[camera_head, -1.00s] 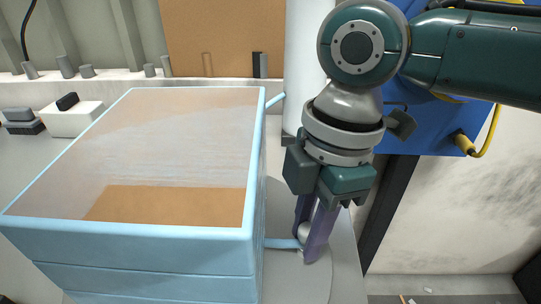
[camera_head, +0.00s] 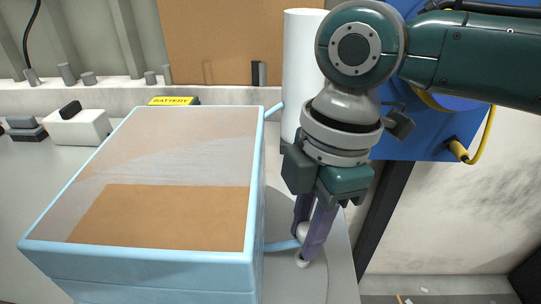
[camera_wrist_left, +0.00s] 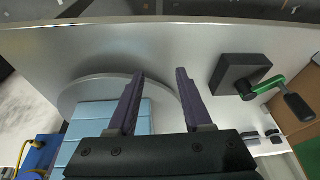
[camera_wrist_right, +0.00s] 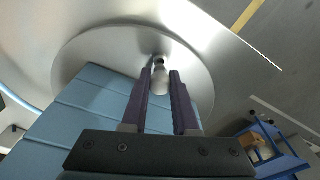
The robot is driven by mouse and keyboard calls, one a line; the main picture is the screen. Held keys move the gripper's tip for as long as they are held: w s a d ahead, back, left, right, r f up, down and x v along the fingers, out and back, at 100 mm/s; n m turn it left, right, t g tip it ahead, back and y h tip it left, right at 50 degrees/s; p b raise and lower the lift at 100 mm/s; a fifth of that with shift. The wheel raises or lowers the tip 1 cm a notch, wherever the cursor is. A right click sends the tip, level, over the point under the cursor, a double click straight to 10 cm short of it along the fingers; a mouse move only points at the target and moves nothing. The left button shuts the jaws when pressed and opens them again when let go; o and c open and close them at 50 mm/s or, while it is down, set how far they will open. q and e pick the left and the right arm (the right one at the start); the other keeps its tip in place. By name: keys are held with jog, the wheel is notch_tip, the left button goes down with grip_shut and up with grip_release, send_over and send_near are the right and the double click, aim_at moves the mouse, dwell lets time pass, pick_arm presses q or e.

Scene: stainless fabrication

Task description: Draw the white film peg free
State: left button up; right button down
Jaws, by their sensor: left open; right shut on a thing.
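The white film peg (camera_wrist_right: 159,80) is a small, pale rounded piece held between the fingers of my right gripper (camera_wrist_right: 160,76). In the head view, part of the peg (camera_head: 303,230) shows between the same fingers (camera_head: 308,250), which are shut on it beside the right side of the light blue stack (camera_head: 150,262). Clear film lies over the stack's top. The fingers hide part of the peg, and I cannot tell how deep it sits. My left gripper (camera_wrist_left: 160,74) is open and empty in the left wrist view, and is outside the head view.
The stack stands on a round grey turntable (camera_wrist_right: 85,50). Light blue rods (camera_head: 282,246) stick out from its right side, close to my right fingers. A tall white cylinder (camera_head: 302,60) stands behind. A dark block with a green-handled crank (camera_wrist_left: 240,75) is right in the left wrist view.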

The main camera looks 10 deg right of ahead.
notch_tip(320, 180, up, 4)
jog(key=p, duration=0.4)
jog(key=shift+p, duration=0.4)
